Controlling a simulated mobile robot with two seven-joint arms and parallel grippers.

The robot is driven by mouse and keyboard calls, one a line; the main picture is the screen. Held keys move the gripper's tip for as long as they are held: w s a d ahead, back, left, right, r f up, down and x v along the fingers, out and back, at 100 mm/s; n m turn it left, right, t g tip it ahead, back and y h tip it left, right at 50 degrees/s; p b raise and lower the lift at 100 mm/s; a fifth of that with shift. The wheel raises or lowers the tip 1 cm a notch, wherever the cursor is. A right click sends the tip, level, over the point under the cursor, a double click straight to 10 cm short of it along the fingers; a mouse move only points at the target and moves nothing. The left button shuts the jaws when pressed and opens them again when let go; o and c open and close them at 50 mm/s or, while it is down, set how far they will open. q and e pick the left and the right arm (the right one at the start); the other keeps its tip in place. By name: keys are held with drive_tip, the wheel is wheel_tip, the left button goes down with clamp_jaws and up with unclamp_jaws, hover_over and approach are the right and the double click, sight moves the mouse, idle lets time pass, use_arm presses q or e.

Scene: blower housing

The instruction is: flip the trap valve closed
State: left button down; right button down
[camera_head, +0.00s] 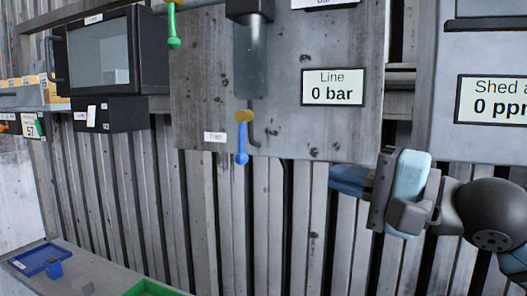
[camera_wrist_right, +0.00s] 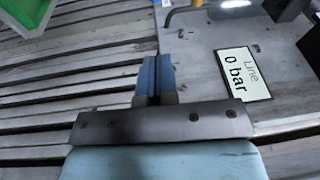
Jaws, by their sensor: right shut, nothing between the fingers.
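The trap valve has a blue lever (camera_head: 241,152) hanging straight down from a yellow hub (camera_head: 244,116) at the lower edge of the grey metal panel. A small white label (camera_head: 215,137), too blurred to read surely, sits to its left. My right gripper (camera_head: 350,180) is right of the lever and a little lower, clear of it, in front of the ribbed wall. Its blue fingers are together and empty; they also show in the right wrist view (camera_wrist_right: 154,78). My left gripper is not in view.
A display (camera_head: 333,87) on the panel reads Line 0 bar. A green lever (camera_head: 173,28) hangs at the upper left. A black oven-like box (camera_head: 98,55) is on the left. A bench at the lower left bears a blue tray (camera_head: 25,263) and a green tray (camera_head: 150,290).

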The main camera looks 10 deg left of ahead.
sight(244, 144)
drive_tip(key=shift+s+d+r+m, duration=0.1)
drive_tip(key=shift+s+r+m, duration=0.3)
drive_tip(key=shift+s+r, duration=0.6)
drive_tip(key=shift+w+r, duration=0.1)
drive_tip(key=shift+w, duration=0.05)
drive_tip(key=p+x, duration=0.3)
drive_tip(key=x, duration=0.9)
drive_tip(key=shift+a, duration=0.45)
drive_tip(key=shift+w+a, duration=0.3)
drive_tip(key=shift+a, duration=0.3)
